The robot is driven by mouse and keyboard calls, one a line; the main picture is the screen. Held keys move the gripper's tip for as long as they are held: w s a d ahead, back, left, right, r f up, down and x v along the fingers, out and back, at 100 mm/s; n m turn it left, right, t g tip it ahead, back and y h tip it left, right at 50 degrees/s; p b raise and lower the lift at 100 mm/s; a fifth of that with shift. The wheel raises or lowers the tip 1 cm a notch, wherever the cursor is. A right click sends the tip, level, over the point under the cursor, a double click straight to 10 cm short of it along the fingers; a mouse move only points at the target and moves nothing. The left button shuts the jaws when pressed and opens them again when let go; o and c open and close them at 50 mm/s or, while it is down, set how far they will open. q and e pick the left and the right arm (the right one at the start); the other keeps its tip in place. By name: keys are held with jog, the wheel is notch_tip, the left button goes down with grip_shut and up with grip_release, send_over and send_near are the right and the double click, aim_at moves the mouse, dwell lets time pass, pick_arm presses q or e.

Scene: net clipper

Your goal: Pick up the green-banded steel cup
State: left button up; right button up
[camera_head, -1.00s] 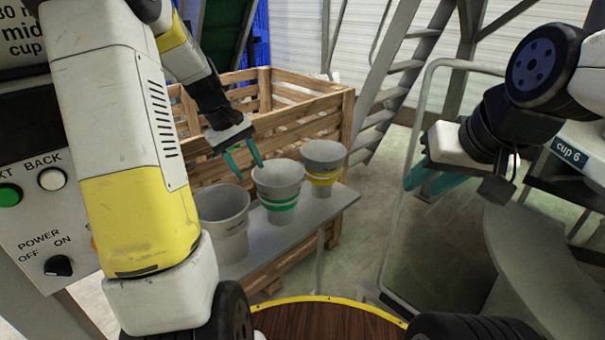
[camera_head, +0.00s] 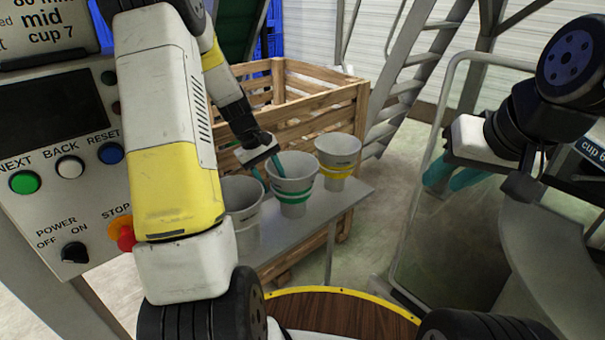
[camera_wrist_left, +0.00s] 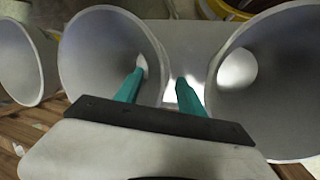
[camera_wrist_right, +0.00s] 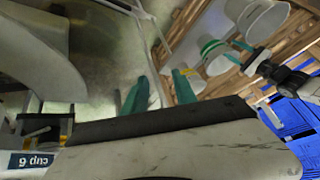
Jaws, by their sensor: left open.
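The green-banded steel cup (camera_head: 293,188) stands upright on a narrow grey shelf (camera_head: 318,212), between a plain cup (camera_head: 241,199) on its left and a yellow-banded cup (camera_head: 338,160) on its right. My left gripper (camera_head: 270,172) is open at the near-left rim of the green-banded cup. In the left wrist view one finger reaches into the mouth of the middle cup (camera_wrist_left: 90,55), the other into the gap beside the right-hand cup (camera_wrist_left: 280,85). Contact with the wall cannot be told. My right gripper (camera_head: 455,178) is open and empty, far right of the cups.
A wooden crate (camera_head: 315,92) stands behind the shelf. A control panel (camera_head: 70,190) with buttons is at the left. A metal stair (camera_head: 405,85) rises behind, and a thin rail frame (camera_head: 418,190) stands between the cups and my right arm. The neighbouring cups are close.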

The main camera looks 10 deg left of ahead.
pick_arm(q)
grip_shut()
dwell(1.3)
